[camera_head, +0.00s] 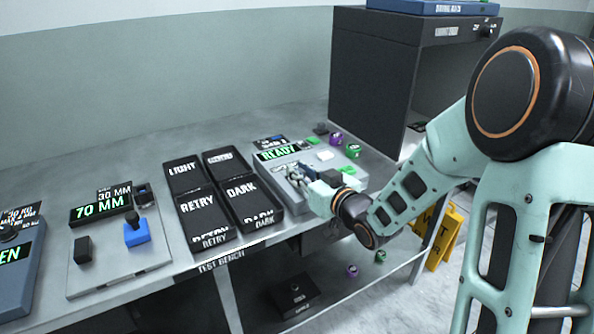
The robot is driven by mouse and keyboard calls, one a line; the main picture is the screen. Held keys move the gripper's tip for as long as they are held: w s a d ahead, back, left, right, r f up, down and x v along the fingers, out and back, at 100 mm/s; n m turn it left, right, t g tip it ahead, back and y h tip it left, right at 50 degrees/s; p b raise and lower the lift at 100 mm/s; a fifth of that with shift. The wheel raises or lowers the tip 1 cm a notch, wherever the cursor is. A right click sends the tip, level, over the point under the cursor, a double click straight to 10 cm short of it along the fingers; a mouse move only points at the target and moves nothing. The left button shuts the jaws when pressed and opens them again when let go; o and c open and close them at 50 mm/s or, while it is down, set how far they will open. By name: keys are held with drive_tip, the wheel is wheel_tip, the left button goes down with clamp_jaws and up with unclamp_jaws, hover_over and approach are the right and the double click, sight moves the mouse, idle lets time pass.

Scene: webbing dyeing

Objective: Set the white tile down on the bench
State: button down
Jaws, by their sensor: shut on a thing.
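My gripper (300,176) is above the left part of the grey instrument with the green READY display (277,153). It is shut on a small pale piece, which I take to be the white tile; the fingers hide most of it. I cannot tell whether the piece touches the instrument's top. A small white square (325,155) also shows on the instrument, just right of the display and apart from the fingers. The grey bench (130,160) runs from left to right under the instrument.
Black trays marked LIGHT (183,171), RETRY (203,216) and DARK (250,200) stand left of the instrument. A 70 MM device (120,250) is further left. Green and purple pieces (345,143) lie to the right, before a dark cabinet (372,75). Bare bench lies behind the trays.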

drive_tip(key=shift+d, duration=0.1)
drive_tip(key=shift+f, duration=0.2)
drive_tip(key=c, duration=1.8)
unclamp_jaws()
drive_tip(key=shift+r, duration=0.1)
